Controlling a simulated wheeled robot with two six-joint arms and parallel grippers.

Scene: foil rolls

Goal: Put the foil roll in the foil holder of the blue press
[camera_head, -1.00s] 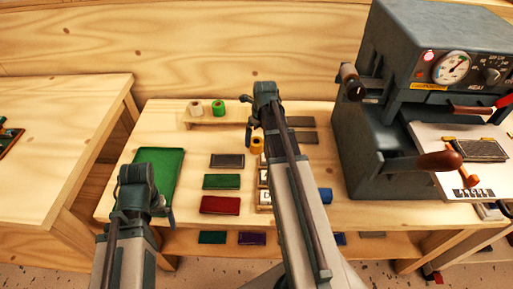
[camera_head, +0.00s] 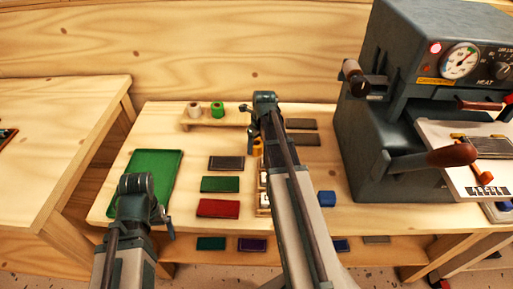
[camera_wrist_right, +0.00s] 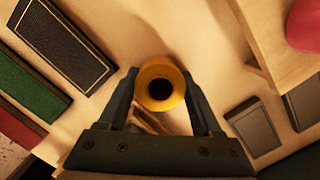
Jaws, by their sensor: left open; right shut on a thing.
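The gold foil roll (camera_wrist_right: 161,86) sits between the fingers of my right gripper (camera_wrist_right: 162,98), which is shut on it; its hollow end faces the wrist camera. In the head view the roll (camera_head: 257,147) is mostly hidden behind my right gripper (camera_head: 252,134), right of the small roll stand. The blue-grey press (camera_head: 390,135) stands at the right. A brown cylinder on a dark bracket (camera_head: 352,72) sticks out from its upper left side; I cannot tell whether this is the foil holder. My left gripper (camera_head: 164,222) is open and empty, near the green mat's front edge.
A low wooden stand (camera_head: 232,119) holds a tan roll (camera_head: 194,109) and a green roll (camera_head: 217,108). A green mat (camera_head: 160,170) and several books, including a red one (camera_head: 218,208), lie on the table. A blue object (camera_head: 327,198) lies before the press. A brown-handled lever (camera_head: 450,155) juts forward.

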